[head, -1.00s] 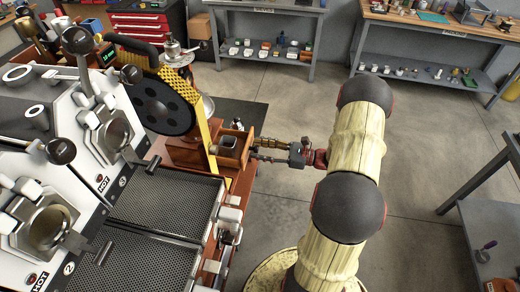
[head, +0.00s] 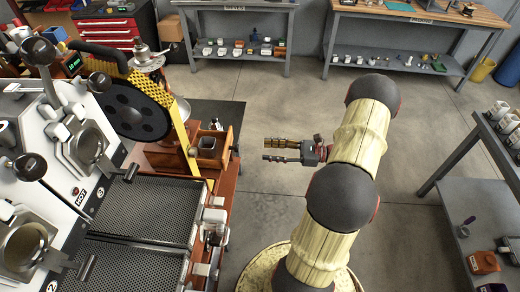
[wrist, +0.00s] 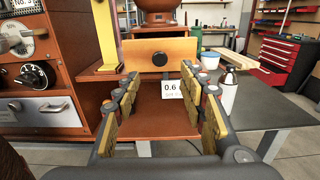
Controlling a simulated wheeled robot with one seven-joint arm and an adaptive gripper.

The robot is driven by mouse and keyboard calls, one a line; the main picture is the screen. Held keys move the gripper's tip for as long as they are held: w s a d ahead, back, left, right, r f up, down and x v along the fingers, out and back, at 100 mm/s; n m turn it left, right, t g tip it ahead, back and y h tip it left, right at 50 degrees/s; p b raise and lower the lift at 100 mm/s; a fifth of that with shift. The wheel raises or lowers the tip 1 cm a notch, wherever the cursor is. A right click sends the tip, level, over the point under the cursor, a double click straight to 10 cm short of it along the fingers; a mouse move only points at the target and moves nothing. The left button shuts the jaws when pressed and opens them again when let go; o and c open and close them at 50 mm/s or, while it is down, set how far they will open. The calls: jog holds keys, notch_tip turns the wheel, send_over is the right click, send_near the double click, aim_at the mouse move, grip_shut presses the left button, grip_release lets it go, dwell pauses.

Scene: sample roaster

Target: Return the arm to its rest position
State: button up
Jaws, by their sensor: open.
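My gripper (head: 278,150) is open and empty at the end of my arm, over the floor to the right of the roaster bench. Its two fingers stand apart in the wrist view (wrist: 160,105), with nothing between them. Beyond them in the wrist view are a wooden drawer front with a black knob (wrist: 158,53) and a white card reading 0.6 (wrist: 173,89). In the head view my arm reaches up from its base at the bottom and the gripper points left, apart from the bench.
The sample roaster (head: 60,140) and its perforated trays (head: 150,205) fill the left. A grey side table (head: 450,210) stands at the right. Shelved workbenches (head: 245,5) line the back. The floor between is clear.

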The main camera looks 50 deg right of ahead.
jog(key=shift+s+d, duration=0.2)
jog(key=shift+s, duration=0.05)
jog(key=shift+f, duration=0.1)
dwell(0.4)
